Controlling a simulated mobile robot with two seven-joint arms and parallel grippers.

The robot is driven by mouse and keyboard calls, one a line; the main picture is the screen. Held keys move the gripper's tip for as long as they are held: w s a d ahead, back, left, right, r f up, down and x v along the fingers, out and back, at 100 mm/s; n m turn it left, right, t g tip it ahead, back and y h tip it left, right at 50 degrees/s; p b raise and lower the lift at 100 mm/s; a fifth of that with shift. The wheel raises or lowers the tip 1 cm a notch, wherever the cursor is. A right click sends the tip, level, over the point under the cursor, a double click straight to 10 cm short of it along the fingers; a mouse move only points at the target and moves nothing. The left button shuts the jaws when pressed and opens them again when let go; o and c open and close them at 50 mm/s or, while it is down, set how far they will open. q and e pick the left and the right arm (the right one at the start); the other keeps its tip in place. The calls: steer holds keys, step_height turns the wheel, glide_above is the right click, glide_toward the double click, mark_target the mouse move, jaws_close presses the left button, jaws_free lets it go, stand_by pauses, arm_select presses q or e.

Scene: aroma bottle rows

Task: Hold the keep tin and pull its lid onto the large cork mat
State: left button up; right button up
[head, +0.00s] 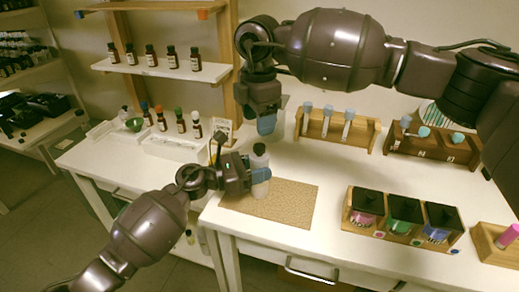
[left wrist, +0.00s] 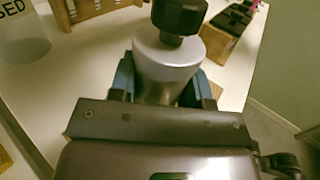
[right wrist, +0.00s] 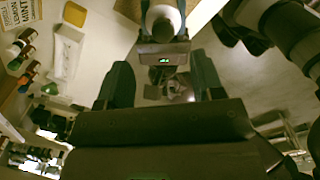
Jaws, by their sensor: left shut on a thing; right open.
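The keep tin (head: 260,188) is a pale grey cylinder at the left end of the large cork mat (head: 290,205). My left gripper (head: 260,174) is shut around its body. In the left wrist view the tin (left wrist: 165,65) stands between the blue fingers, with a black knob on its lid (left wrist: 180,16). The right wrist view also shows the tin's rounded top (right wrist: 162,15) with a dark knob. My right gripper (head: 267,124) is open and empty, pointing down above and behind the tin. Whether the tin touches the mat is hidden.
A wooden rack (head: 350,134) with pale-topped sticks stands behind the mat. A holder of black-lidded jars (head: 403,215) is to the right. A white tray (head: 170,147) and several small bottles are at the left. A clear jar labelled "USED" (left wrist: 25,40) stands nearby. Most of the mat is bare.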

mark_target(259, 146)
steer(key=shift+a+r+n, duration=0.15)
steer(key=shift+r+n, duration=0.7)
steer(key=shift+n, duration=0.05)
steer(key=shift+s+d+f+n, duration=0.1)
steer(key=shift+f+n, duration=1.45)
steer(key=shift+n, duration=3.4)
steer(key=shift+w+d+f+n, duration=0.1)
steer(key=shift+f+n, duration=1.4)
steer(key=shift+n, duration=3.4)
steer(key=shift+s+d+f+n, duration=0.1)
steer(key=shift+f+n, duration=1.45)
steer(key=shift+n, duration=3.4)
steer(key=shift+c, duration=0.3)
